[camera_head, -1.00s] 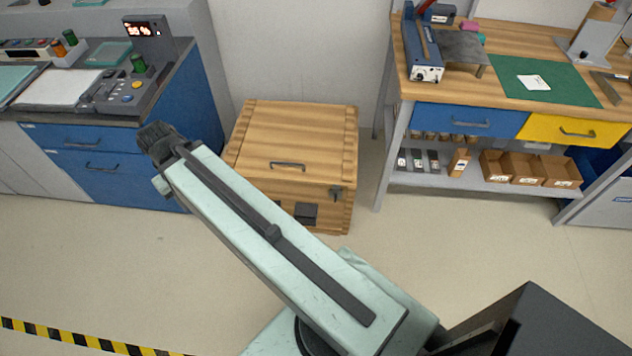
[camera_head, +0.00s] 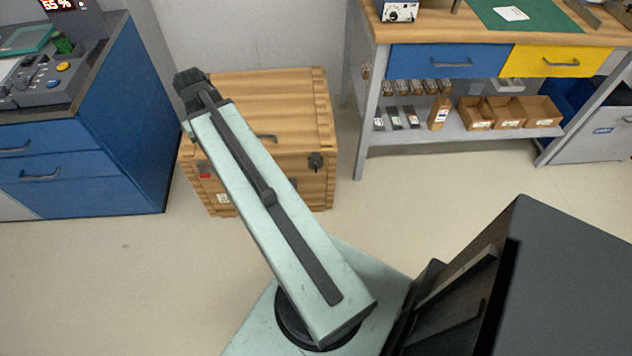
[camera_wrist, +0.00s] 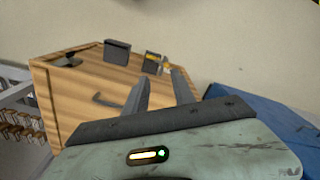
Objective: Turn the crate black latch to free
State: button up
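The wooden crate (camera_head: 318,105) stands on the floor against the back wall, its lid shut. A black latch (camera_head: 316,161) is at the right of its front face. In the wrist view this black latch (camera_wrist: 68,61) appears at the upper left, along the crate's far edge. My arm hides part of the crate front in the head view.
A dark block (camera_wrist: 117,51) sits on the crate front between the latches, and a lid handle (camera_wrist: 105,101) lies near my fingers. A blue cabinet (camera_head: 100,130) is left of the crate. A workbench (camera_head: 365,115) stands right. The floor in front is clear.

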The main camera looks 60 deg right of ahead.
jog(key=s+d+f+m+b, duration=0.2)
jog(key=s+d+f+b, duration=0.2)
jog(key=d+f, duration=0.25)
jog(key=s+d+f+m+b, duration=0.1)
jog(key=s+d+f+b, duration=0.3)
jog(key=d+f, duration=0.3)
jog(key=m+b, duration=0.3)
jog(key=b, duration=0.3)
send_over(315, 165)
notch_tip(315, 165, down, 5)
jog(key=shift+s+a+r, duration=0.1)
jog(key=shift+s+r, duration=0.1)
jog(key=shift+s, duration=0.05)
notch_tip(315, 165, down, 8)
jog(key=b, duration=0.8)
jog(key=shift+r, duration=0.15)
grip_shut()
